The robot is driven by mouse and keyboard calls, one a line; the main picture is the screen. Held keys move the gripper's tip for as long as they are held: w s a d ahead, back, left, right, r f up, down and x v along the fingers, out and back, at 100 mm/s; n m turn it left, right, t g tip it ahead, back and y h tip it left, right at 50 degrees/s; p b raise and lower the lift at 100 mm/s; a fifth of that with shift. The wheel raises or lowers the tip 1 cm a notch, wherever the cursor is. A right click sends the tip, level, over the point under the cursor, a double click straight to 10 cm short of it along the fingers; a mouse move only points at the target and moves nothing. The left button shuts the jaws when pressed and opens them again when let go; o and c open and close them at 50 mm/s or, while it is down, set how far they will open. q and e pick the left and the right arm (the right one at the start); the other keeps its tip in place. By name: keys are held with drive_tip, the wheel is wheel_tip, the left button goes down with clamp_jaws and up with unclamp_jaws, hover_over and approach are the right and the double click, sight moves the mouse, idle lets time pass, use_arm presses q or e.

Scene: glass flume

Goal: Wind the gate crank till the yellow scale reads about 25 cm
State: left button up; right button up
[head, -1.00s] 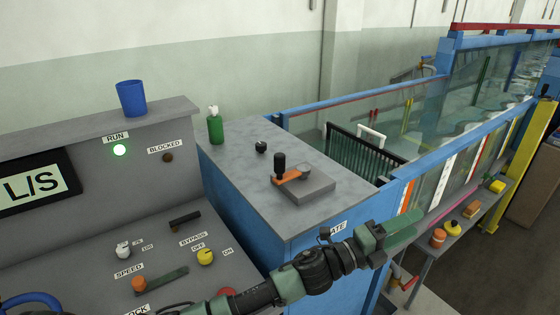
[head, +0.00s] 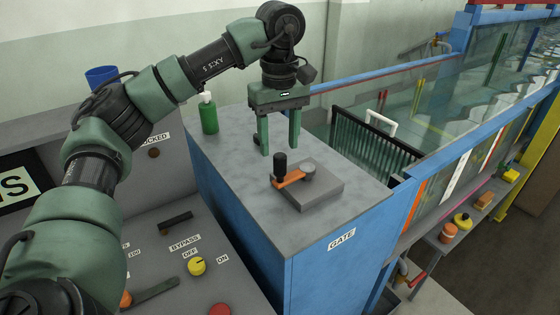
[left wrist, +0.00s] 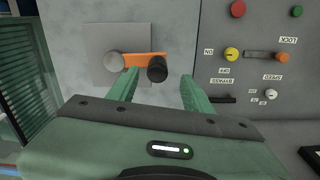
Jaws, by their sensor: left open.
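The gate crank has an orange arm (head: 292,178), an upright black knob (head: 280,164) and a grey hub on a grey block (head: 318,191). It sits on the grey top of the blue GATE cabinet. My left gripper (head: 279,150) points down, open and empty, above and slightly behind the knob. In the left wrist view the black knob (left wrist: 157,69) appears between the fingertips (left wrist: 158,78), with the orange arm (left wrist: 142,57) running left to the hub. I see no contact. No yellow scale reading is legible. My right gripper is out of view.
A green bottle (head: 208,114) stands at the cabinet's back left, near my left arm. A blue cup (head: 101,75) is partly hidden behind that arm. The control panel with its yellow knob (head: 196,266) is at left. The glass flume (head: 480,90) runs along the right.

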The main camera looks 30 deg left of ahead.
sight(280, 166)
use_arm(q)
wheel_tip(280, 166, down, 7)
drive_tip(key=shift+p, duration=0.85)
drive_tip(key=shift+w+f, duration=0.2)
drive_tip(key=shift+f, duration=0.1)
clamp_jaws()
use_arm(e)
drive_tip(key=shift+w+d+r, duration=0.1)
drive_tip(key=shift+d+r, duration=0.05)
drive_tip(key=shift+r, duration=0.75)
use_arm(q)
drive_tip(key=shift+r, duration=0.1)
